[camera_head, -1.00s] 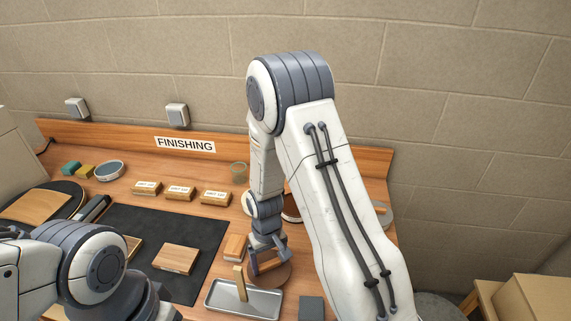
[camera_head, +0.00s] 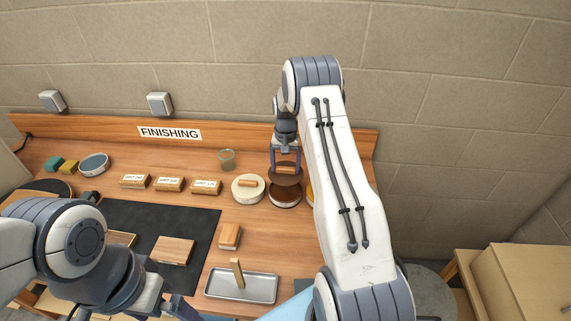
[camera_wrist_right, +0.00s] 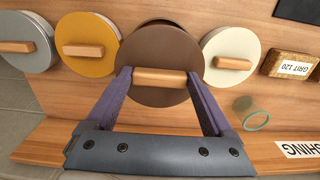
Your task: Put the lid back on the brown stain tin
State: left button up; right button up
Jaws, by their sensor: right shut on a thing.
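My right gripper (camera_head: 286,166) is shut on the wooden bar handle (camera_wrist_right: 160,77) of the round brown lid (camera_head: 285,178). It holds the lid roughly level just above the open brown stain tin (camera_head: 285,198), towards the tin's back side. In the right wrist view the brown lid (camera_wrist_right: 158,50) covers most of the tin, whose rim (camera_wrist_right: 165,23) peeks out past the lid's far edge. Lid and tin look apart in the head view. My left gripper (camera_head: 172,305) shows only in part at the bottom edge, and its jaws cannot be made out.
A lidded cream tin (camera_head: 248,192) stands close left of the brown tin. A lidded yellow tin (camera_wrist_right: 88,45) and a grey one (camera_wrist_right: 22,42) stand on the other side. A glass jar (camera_head: 227,158), grit blocks (camera_head: 169,184) and a metal tray (camera_head: 215,285) are nearby.

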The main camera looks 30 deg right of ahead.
aim_at(285, 174)
jog(key=shift+f+b, duration=2)
jog(key=shift+f, duration=1.2)
jog(key=shift+s+a, duration=0.15)
jog(key=shift+f+b, duration=0.15)
jog(key=shift+b, duration=0.15)
jog(key=o, duration=1.1)
